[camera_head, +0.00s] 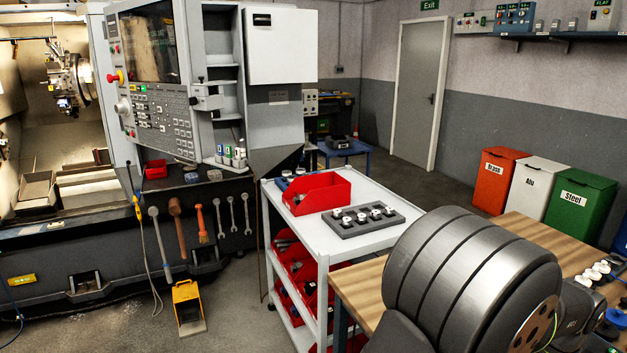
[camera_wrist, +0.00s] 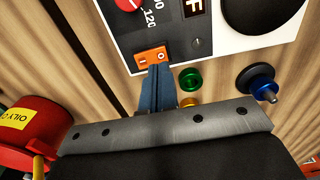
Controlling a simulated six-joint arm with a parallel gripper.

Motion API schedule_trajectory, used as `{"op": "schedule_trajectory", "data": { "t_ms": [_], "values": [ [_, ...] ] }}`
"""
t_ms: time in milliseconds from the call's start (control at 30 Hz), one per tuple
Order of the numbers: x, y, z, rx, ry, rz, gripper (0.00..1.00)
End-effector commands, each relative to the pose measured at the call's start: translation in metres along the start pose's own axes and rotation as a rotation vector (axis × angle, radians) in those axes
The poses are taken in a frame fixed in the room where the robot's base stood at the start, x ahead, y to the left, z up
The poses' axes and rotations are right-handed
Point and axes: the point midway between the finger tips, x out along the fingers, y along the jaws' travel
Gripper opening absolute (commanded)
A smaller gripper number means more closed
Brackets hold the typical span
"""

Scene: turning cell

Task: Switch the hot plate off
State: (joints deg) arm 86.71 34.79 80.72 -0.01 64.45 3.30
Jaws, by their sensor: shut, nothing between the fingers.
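In the head view my arm covers much of the bench, and I cannot make out the hot plate or gripper.
A green button-like part (camera_wrist: 190,79), a yellow one (camera_wrist: 189,103) and a blue-and-black part (camera_wrist: 257,82) are close right of the fingers. A red can (camera_wrist: 38,110) labelled OILY stands at left. The wooden bench (camera_head: 365,290) adjoins a white cart (camera_head: 340,240).

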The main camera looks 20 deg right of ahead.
Motion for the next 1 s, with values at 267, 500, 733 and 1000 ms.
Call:
{"op": "schedule_trajectory", "data": {
  "t_ms": [267, 500, 733, 1000],
  "values": [
    [-0.023, 0.000, 0.000, 0.000, 0.001, 0.000, 0.00],
    [-0.039, 0.000, 0.000, 0.000, 0.000, 0.000, 0.00],
    [-0.042, 0.000, 0.000, 0.000, 0.000, 0.000, 0.00],
    [-0.034, 0.000, 0.001, 0.000, -0.003, 0.000, 0.00]
  ]
}}
